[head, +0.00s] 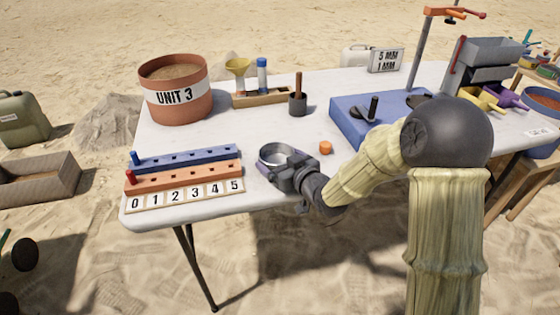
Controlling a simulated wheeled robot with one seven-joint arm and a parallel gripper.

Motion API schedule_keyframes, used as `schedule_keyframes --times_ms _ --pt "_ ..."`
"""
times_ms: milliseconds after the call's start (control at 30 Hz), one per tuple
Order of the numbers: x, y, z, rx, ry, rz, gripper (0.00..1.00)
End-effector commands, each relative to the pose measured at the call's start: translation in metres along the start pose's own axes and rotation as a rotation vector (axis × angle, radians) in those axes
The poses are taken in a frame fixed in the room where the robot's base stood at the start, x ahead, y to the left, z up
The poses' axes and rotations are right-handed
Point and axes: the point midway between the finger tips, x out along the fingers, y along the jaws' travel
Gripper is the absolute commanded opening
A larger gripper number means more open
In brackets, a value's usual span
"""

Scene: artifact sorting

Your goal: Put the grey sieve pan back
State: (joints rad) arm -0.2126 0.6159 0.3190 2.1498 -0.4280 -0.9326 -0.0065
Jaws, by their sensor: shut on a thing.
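A round grey metal pan (273,151), which I take to be the grey sieve pan, is at the front of the white table (215,140). My gripper (287,174) is at its near right side and is shut on its rim. The pan looks upright, with its open top up. A bit of purple shows at its lower left edge. I cannot tell whether the pan touches the table. The gripper's fingers are partly hidden by its own body.
A blue and orange peg board (185,173) with numbers 0 to 5 is left of the pan. An orange cap (326,148) lies right. A grey stacked apparatus (485,62) stands far right.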

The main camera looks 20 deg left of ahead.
Motion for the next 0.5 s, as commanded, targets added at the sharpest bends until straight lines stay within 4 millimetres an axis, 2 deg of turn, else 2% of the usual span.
schedule_keyframes --times_ms 67,100,133,500 --pt "0.0008 0.0 0.0031 0.0 0.001 0.0 0.63" --pt "0.0006 0.0 0.0027 0.0 0.0 0.0 0.94" --pt "0.0005 0.0 0.0023 0.0 0.0 0.0 1.0" --pt "-0.0024 0.0001 -0.0018 0.0 0.0 0.0 1.0"
